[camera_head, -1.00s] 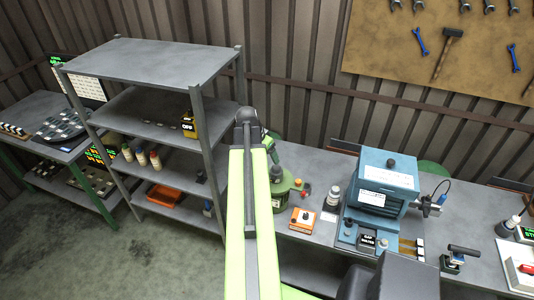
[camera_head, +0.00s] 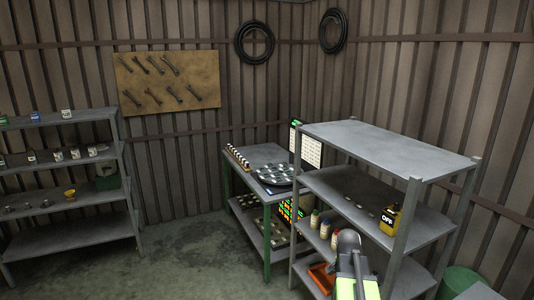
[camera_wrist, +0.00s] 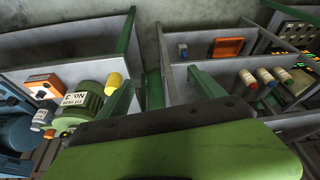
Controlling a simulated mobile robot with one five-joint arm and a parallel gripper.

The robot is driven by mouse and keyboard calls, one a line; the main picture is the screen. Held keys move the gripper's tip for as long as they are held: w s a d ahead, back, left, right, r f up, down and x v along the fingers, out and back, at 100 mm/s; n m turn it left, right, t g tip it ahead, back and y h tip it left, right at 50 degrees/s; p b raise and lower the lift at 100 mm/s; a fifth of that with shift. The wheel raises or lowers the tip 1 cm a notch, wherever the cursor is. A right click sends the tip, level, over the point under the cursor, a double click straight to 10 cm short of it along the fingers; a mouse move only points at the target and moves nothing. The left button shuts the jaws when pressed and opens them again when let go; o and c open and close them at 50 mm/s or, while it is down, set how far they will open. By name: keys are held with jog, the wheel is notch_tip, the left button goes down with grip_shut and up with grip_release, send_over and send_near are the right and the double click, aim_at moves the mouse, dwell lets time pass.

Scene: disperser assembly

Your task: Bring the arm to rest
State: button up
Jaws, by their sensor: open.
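My gripper (camera_wrist: 163,80) is open and empty in the wrist view, with one dark green finger on each side and bare space between them. My arm (camera_head: 355,285) shows as a lime-green link with a dark joint at the bottom of the head view, in front of the grey shelf rack (camera_head: 395,145). My gripper is not clearly visible in the head view. In the wrist view the fingers are above the gap between the bench side at left and the rack side at right. Nothing is seen touching the fingers.
The rack holds bottles (camera_head: 315,218), an orange tray (camera_head: 321,277) and a yellow "OFF" box (camera_head: 390,220). A green canister (camera_wrist: 83,105) is left of my gripper. A corner table (camera_head: 258,155) and another shelf (camera_head: 75,190) stand beyond. Floor (camera_head: 205,250) between them is clear.

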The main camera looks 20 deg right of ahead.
jog(key=w+a+f+n+y+b, duration=0.1)
jog(key=w+a+f+n+b, duration=0.15)
jog(key=a, duration=0.45)
jog(key=w+a+f+n+b, duration=0.1)
jog(key=w+a+f+b, duration=0.1)
jog(key=a+f, duration=0.35)
jog(key=w+a+f+n+y+b, duration=0.1)
jog(key=w+a+n+b, duration=0.1)
jog(key=a, duration=0.7)
jog(key=s+a+f+n+y+b, duration=0.1)
jog(key=s+a+f+n, duration=0.1)
jog(key=a+n, duration=0.3)
jog(key=s+a+f+n+g+b, duration=0.1)
jog(key=a+n, duration=0.4)
jog(key=a, duration=0.6)
jog(key=shift+s+a+f+y+b, duration=0.4)
jog(key=shift+s+f+b, duration=0.3)
jog(key=shift+s, duration=0.35)
